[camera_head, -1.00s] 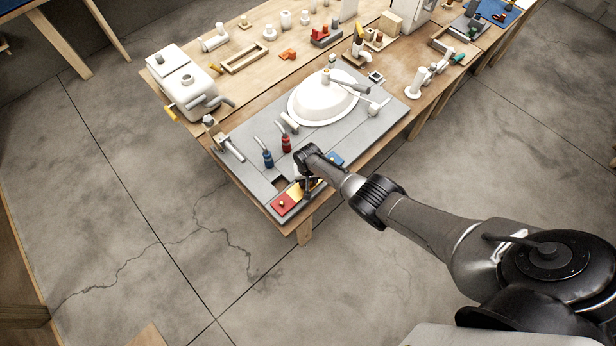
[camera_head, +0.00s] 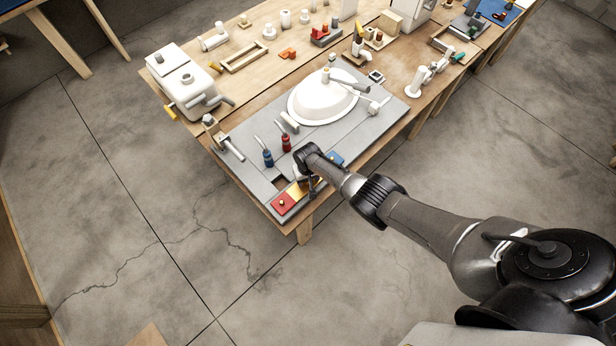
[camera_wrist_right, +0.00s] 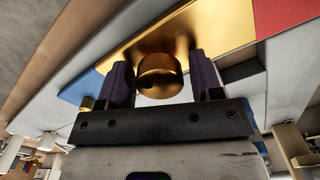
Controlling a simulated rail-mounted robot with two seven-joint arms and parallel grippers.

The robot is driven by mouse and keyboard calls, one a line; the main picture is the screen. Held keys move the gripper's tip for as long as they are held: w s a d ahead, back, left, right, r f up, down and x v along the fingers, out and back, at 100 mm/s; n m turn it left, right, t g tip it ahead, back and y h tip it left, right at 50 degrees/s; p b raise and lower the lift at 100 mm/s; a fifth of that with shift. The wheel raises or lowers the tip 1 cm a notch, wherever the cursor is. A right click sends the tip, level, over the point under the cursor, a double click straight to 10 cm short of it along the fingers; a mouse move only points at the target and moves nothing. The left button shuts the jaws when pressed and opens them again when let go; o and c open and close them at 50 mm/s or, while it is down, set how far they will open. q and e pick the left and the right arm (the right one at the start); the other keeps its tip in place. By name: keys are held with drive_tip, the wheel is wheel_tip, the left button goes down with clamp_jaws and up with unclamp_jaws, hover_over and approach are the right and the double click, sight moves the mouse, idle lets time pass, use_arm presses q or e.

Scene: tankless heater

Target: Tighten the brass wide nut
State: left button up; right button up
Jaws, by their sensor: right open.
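The brass wide nut (camera_wrist_right: 160,78) is a short, thick gold cylinder in front of a gold panel (camera_wrist_right: 140,40) in the right wrist view. My right gripper (camera_wrist_right: 161,82) is open, with one dark finger on each side of the nut. In the head view the right gripper (camera_head: 309,187) is over the gold panel (camera_head: 295,192) at the bench's front corner and hides the nut. My left gripper is not in view.
A red panel (camera_head: 284,204) and a blue panel (camera_head: 335,158) flank the gold one.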

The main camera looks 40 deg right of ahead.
drive_tip(key=n, duration=0.3)
drive_tip(key=shift+n, duration=0.4)
drive_tip(key=shift+n, duration=0.3)
drive_tip(key=n, duration=0.3)
drive_tip(key=shift+n+b, duration=0.3)
drive_tip(key=shift+n, duration=1)
drive_tip(key=shift+c, duration=0.3)
